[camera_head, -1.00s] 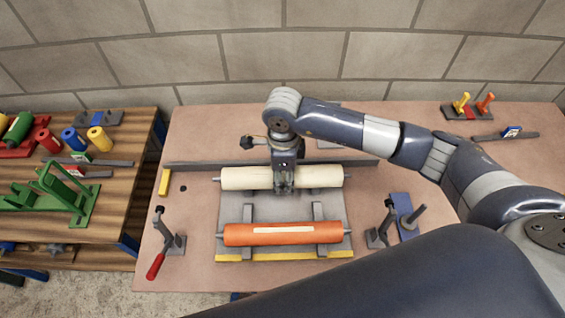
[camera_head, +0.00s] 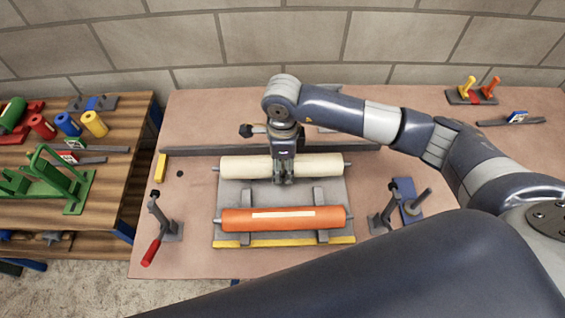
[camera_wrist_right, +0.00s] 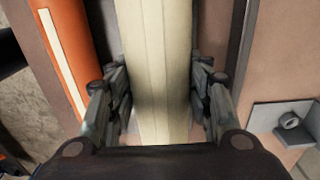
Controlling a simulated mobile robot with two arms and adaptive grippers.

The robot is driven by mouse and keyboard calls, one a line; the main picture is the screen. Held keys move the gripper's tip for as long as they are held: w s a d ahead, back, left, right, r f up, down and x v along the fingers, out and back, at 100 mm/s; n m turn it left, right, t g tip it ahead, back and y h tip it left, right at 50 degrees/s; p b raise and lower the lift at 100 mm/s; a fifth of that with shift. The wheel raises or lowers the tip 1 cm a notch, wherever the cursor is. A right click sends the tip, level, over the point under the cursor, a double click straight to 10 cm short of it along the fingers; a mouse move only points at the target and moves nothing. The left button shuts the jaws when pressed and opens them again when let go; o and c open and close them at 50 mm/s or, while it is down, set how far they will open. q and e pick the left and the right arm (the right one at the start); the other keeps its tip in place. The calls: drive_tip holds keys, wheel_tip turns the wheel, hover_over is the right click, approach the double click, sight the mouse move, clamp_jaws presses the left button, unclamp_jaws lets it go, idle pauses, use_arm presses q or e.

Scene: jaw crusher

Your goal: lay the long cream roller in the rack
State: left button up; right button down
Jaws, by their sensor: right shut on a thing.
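The long cream roller (camera_head: 318,165) lies crosswise under my right gripper (camera_head: 284,180) in the head view. The right gripper is shut on it near its middle. In the right wrist view the cream roller (camera_wrist_right: 158,60) runs between the two fingers. The rack (camera_head: 236,192) is a grey plate with upright supports and a yellow front edge. An orange roller (camera_head: 330,217) with a pale stripe lies across the rack's front part. The cream roller is at the rack's back edge; whether it touches anything below is hidden. My left gripper is not in view.
A toggle clamp with a red handle (camera_head: 152,250) stands left of the rack. Another clamp (camera_head: 383,215) and a blue block (camera_head: 408,198) stand right. A long grey bar (camera_head: 190,151) lies behind. A wooden bench (camera_head: 105,175) with coloured cylinders is at left.

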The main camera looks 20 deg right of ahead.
drive_tip(key=shift+f+b, duration=1.1)
drive_tip(key=shift+f, duration=0.35)
drive_tip(key=shift+b, duration=0.7)
idle(1.0)
drive_tip(key=shift+f+b, duration=1.55)
drive_tip(key=shift+b, duration=0.15)
drive_tip(key=c, duration=0.7)
unclamp_jaws()
drive_tip(key=shift+s, duration=0.15)
wheel_tip(320, 180, up, 12)
drive_tip(key=shift+r, duration=0.1)
